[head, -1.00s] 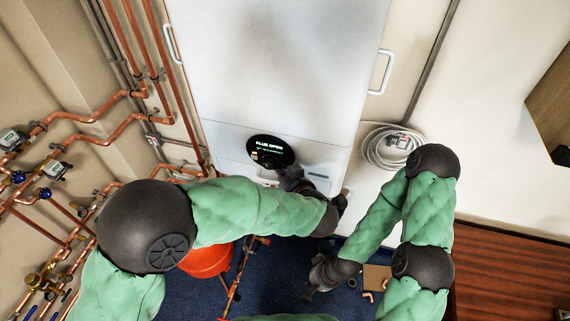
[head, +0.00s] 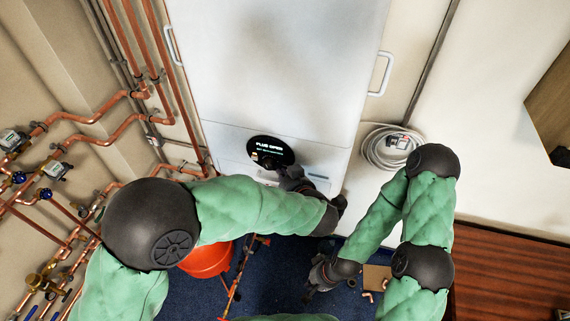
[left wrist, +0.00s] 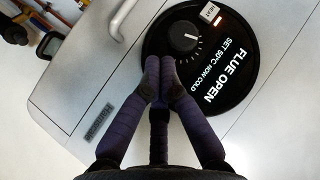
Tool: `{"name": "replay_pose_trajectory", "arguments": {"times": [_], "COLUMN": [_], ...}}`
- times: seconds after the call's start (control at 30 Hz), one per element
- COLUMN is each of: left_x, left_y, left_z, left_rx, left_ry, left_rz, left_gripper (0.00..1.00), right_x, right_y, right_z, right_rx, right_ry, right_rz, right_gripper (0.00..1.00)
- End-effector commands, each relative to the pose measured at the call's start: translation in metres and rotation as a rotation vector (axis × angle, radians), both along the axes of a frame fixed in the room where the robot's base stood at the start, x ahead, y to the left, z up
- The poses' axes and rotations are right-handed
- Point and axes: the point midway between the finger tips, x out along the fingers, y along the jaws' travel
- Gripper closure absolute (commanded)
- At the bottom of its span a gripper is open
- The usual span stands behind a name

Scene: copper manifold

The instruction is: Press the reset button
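The round black control panel (left wrist: 205,50) sits on the front of the white boiler; it also shows in the head view (head: 284,146). It bears a knob (left wrist: 183,36) and the lit words "FLUE OPEN". A small pale square (left wrist: 209,12) with tiny lettering, which I cannot read for sure, sits at the panel's upper edge beside a reddish mark. My left gripper (left wrist: 159,64) is shut and empty, its fingertips together over the panel's lower left, below the knob. Contact cannot be told. My right gripper (head: 311,291) is low over the floor; its fingers are too small to read.
The white boiler (head: 285,65) has handles at both sides. Copper pipes (head: 100,140) with valves run along the left wall. A coiled pale cable (head: 385,147) hangs on the right. An orange bucket (head: 207,262) stands below on the blue floor. The space right of the boiler is mostly bare wall.

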Motion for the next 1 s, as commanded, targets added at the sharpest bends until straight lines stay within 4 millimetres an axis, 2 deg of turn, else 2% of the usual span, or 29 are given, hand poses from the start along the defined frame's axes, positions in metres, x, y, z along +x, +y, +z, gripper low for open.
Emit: {"name": "replay_pose_trajectory", "arguments": {"times": [0.17, 1.0], "left_x": [0.0043, 0.0089], "left_y": [-0.0015, -0.0029], "left_z": [0.0017, 0.0007], "left_rx": [0.002, 0.001], "left_ry": [0.001, 0.000], "left_rz": [-0.001, 0.000], "left_gripper": [1.00, 1.00], "right_x": [0.0000, 0.0000], "right_y": [0.0000, -0.0001], "right_z": [0.0086, 0.0126], "right_rx": [0.000, 0.000], "right_ry": [0.000, 0.000], "right_rz": [0.000, 0.000], "right_gripper": [1.00, 1.00]}}
